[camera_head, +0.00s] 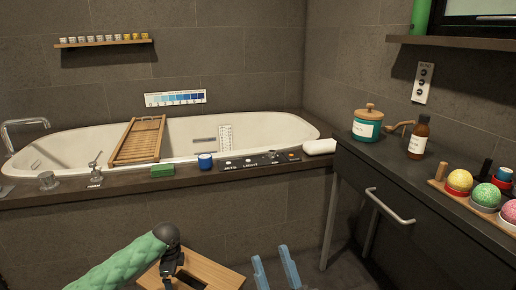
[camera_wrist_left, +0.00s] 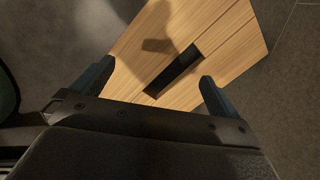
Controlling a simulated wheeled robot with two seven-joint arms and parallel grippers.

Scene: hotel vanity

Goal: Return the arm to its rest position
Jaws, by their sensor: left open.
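My left arm with its green padded sleeve comes in at the lower left in the head view. Its dark gripper (camera_head: 172,264) hangs over a wooden stool (camera_head: 216,272). In the left wrist view the left gripper (camera_wrist_left: 157,72) is open, its two dark fingers wide apart with nothing between them. The stool's pale wooden top (camera_wrist_left: 215,42) with a dark slot lies beyond the fingers. My right gripper (camera_head: 270,253) shows at the bottom centre of the head view, right of the stool. Its two blue-grey fingers point up, apart and empty; the rest is below the frame.
A bathtub (camera_head: 75,150) with a wooden rack (camera_head: 122,158) lies ahead. Its ledge holds a green block (camera_head: 163,170) and a blue cup (camera_head: 205,162). A dark vanity (camera_head: 420,205) at right carries a teal jar (camera_head: 366,128), a brown bottle (camera_head: 418,140) and colourful balls (camera_head: 486,194).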

